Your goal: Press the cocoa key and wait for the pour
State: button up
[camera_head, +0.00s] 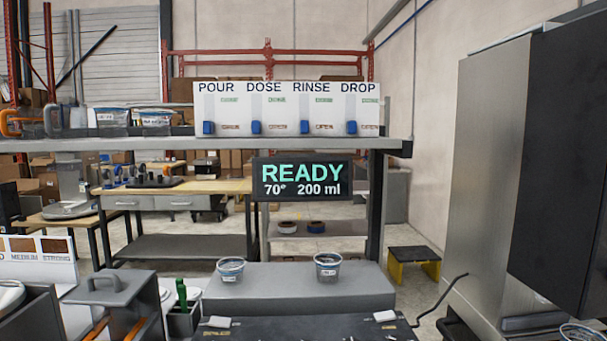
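A black display (303,179) hangs under the shelf in the middle of the head view. It reads READY, 70° and 200 ml. No key with a readable cocoa label shows. A white panel (287,100) on the shelf is marked POUR, DOSE, RINSE and DROP, with a blue slider low under each word. No stream of liquid shows. My gripper is not in view.
A dark panel (300,329) with small white pieces is cut off by the bottom edge. A tall metal cabinet (490,170) blocks the right side. A grey shelf (200,145) crosses above.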

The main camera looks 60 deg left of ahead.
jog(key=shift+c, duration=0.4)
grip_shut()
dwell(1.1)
